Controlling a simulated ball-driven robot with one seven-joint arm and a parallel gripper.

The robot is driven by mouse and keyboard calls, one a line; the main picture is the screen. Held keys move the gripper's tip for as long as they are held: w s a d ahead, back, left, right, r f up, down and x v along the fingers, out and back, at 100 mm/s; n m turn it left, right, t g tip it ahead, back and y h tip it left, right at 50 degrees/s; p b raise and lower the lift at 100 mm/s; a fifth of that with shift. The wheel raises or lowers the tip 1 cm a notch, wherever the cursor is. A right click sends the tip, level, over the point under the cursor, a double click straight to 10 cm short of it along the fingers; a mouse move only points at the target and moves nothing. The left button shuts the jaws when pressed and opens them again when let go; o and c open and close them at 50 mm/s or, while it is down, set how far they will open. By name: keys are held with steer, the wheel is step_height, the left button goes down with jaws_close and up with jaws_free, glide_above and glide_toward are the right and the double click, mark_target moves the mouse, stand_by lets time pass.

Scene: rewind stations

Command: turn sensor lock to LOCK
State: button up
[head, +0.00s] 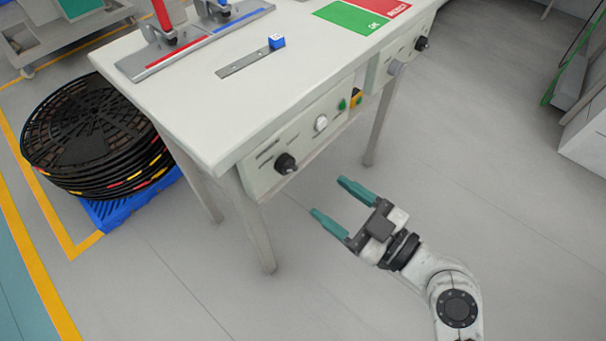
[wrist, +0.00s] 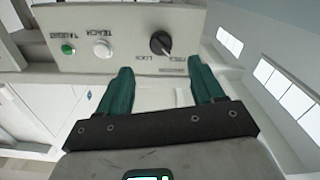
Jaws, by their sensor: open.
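The sensor lock is a black rotary knob (head: 286,163) at the near-left end of the panel (head: 262,181) on the table's front edge. In the wrist view the knob (wrist: 160,43) appears upside down, with small printed words beside it, one reading LOCK. A pale mark shows on its lower right there; its exact setting is hard to tell. My gripper (head: 328,196) is open and empty, in front of and below the knob, its teal fingers pointing towards the panel. In the wrist view the fingertips (wrist: 160,72) lie either side of the knob's line, apart from it.
A white button (head: 321,123) and a green button (head: 342,104) sit on the same panel. Another panel with a black knob (head: 421,43) is farther right. Table legs (head: 252,225) stand below. The floor around my gripper is clear. Black reels (head: 85,135) are stacked left.

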mark_target(293, 171)
steer(key=x, duration=0.9)
steer(key=shift+w+a, duration=0.25)
steer(key=shift+a, duration=0.1)
steer(key=c, duration=1.1)
